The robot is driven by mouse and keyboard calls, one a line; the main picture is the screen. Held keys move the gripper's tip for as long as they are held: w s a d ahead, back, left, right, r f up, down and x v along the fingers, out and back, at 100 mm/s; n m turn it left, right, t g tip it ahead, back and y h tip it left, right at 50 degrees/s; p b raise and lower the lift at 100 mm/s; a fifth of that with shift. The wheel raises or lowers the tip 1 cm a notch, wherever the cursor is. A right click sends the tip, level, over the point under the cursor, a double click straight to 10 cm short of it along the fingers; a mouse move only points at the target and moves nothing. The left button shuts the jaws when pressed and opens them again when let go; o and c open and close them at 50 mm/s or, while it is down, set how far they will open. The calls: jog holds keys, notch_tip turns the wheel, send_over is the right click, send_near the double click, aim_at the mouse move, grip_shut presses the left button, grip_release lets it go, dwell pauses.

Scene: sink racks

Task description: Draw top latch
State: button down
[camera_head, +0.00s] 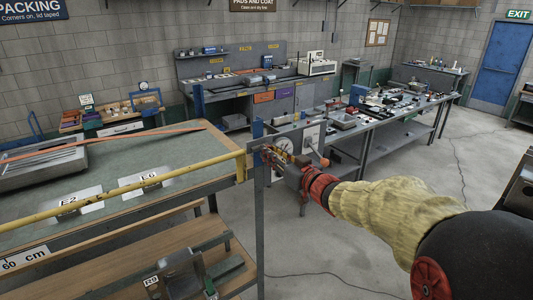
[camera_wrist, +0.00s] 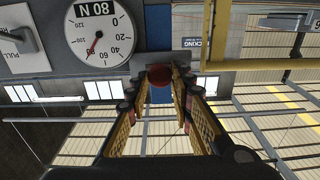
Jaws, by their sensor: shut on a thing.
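The latch's dark red round knob (camera_wrist: 160,75) shows between my fingertips in the wrist view, in front of a grey plate. My gripper (camera_head: 270,155) reaches the blue-topped post in the head view and hides most of the latch there. It also shows in the wrist view (camera_wrist: 160,82), with its yellow-orange finger pads on either side of the knob. It is shut on the knob. The bolt itself is hidden. A yellow bar (camera_head: 125,188) crosses above the bench and ends at the post (camera_head: 260,205).
A panel beside the post carries a round dial gauge (camera_wrist: 98,34) and a plate reading PULL (camera_wrist: 14,42). The gauge also shows in the head view (camera_head: 311,138). A green-topped bench (camera_head: 130,165) stands left; a cluttered table (camera_head: 400,115) stands behind.

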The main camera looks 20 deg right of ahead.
jog(key=c, duration=1.5)
grip_release()
jog(key=shift+w+d, duration=0.1)
jog(key=shift+d, duration=0.1)
jog(key=shift+c, duration=0.2)
jog(key=v, duration=1.2)
